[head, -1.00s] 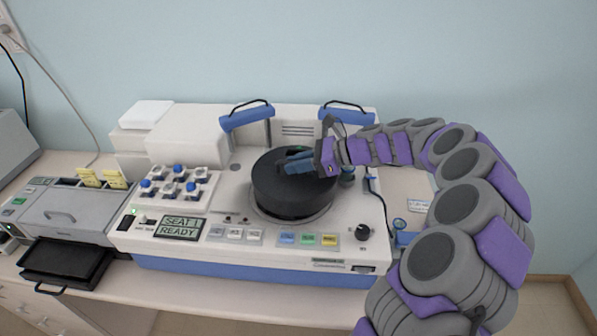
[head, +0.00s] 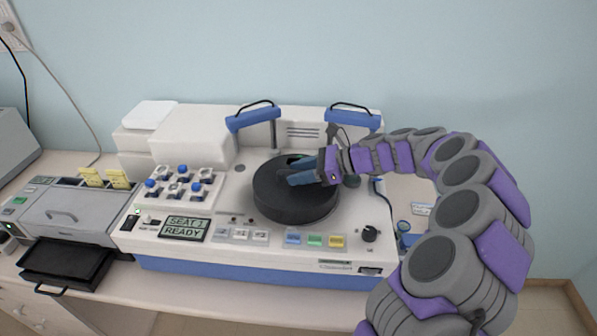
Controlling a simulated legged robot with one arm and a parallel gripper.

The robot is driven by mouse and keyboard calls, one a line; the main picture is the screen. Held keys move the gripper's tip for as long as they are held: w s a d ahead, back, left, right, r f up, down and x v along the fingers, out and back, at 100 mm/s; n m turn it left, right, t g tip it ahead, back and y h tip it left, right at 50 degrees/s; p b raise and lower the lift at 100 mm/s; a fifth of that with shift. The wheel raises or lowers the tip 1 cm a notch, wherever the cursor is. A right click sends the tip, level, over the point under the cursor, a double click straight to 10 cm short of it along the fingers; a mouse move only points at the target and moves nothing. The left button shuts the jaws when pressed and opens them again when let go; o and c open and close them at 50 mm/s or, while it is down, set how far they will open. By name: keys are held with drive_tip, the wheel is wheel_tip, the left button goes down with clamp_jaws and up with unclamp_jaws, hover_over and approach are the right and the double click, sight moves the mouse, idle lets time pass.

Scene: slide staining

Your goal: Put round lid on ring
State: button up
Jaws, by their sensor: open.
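The round lid (head: 290,205) is black and disc-shaped. It sits on the round seat of the white staining machine, in the middle of the head view. It looks roughly level, and it hides the ring beneath it, so I cannot tell exactly how it rests there. My gripper (head: 303,179) is open at the right part of the lid's top, with its blue-grey fingers pointing left over it. I cannot tell whether the fingers touch the lid. The display (head: 185,229) reads "SEAT 1 READY".
The white machine (head: 270,250) stands on a bench by a blue wall. Two blue handled covers (head: 252,119) (head: 354,117) stand behind the lid. Blue and white knobs (head: 182,184) are at left. Coloured buttons (head: 315,240) and a black dial (head: 370,234) are in front. A grey device (head: 65,212) is at far left.

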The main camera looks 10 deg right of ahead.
drive_tip(key=p+v, duration=0.2)
drive_tip(key=v, duration=0.8)
drive_tip(key=s+a+r+n+g+h, duration=0.3)
drive_tip(key=s+a+n+g+h, duration=0.25)
drive_tip(key=s+a+n, duration=0.95)
drive_tip(key=s+d+f+n+h, duration=0.2)
drive_tip(key=s, duration=0.6)
drive_tip(key=s+d+f+n+h, duration=0.2)
drive_tip(key=s, duration=0.6)
drive_tip(key=s+d+f+n+h, duration=0.2)
drive_tip(key=s+f+n+h, duration=0.1)
drive_tip(key=s, duration=0.4)
drive_tip(key=shift+s+g, duration=0.4)
drive_tip(key=shift+g, duration=0.05)
